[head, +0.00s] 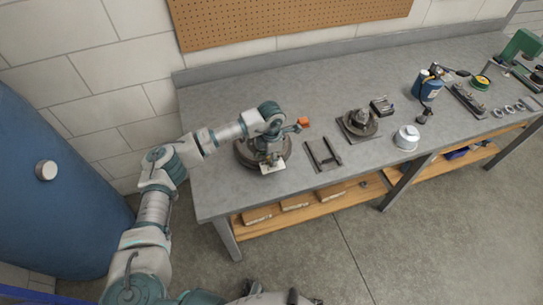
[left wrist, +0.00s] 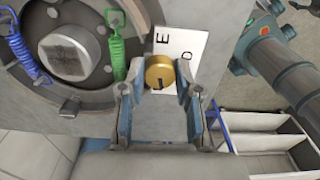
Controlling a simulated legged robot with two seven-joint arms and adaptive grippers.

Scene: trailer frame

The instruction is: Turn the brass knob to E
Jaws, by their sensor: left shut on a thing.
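The brass knob (left wrist: 160,72) sits in front of a white plate (left wrist: 188,50) in the left wrist view. The plate shows the letters E and D, turned sideways. A dark mark shows on the knob's lower part; which letter it points to is unclear. My left gripper (left wrist: 158,88) is shut on the knob, one finger on each side. In the head view my left gripper (head: 268,150) is over the round device at the bench's left end, and the knob is hidden. Parts of my right arm show at the bottom edge, where its jaws are not clear.
The device's drum (left wrist: 70,55) has a blue spring (left wrist: 22,50) and a green spring (left wrist: 118,55) close left of the knob. A blue tank (head: 50,200) stands left.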

